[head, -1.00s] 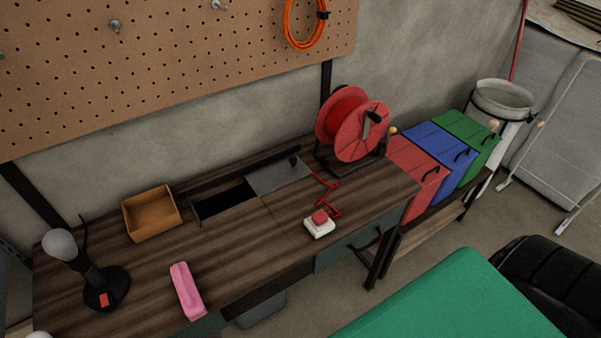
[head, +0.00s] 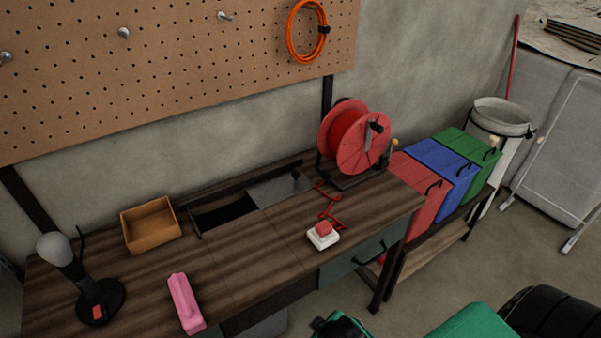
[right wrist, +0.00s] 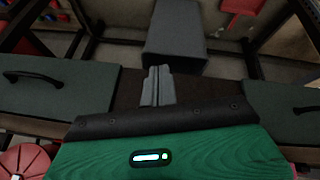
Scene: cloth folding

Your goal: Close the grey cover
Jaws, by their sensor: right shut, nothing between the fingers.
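The grey cover (head: 280,187) is a flat metal plate with a small dark knob, set in the back of the wooden workbench (head: 258,246). It lies over the right part of a recess. The dark opening (head: 222,213) to its left is uncovered. My right gripper (right wrist: 157,72) shows in the right wrist view, shut and empty, in front of the bench's drawer side and away from the cover. The cover is not seen in that view. My left gripper is not in view.
On the bench are an open wooden box (head: 151,225), a lamp (head: 75,275), a pink object (head: 185,303), a red-and-white button (head: 323,235) and a red cable reel (head: 355,138). In the right wrist view, a grey bin (right wrist: 175,35) is beyond the gripper.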

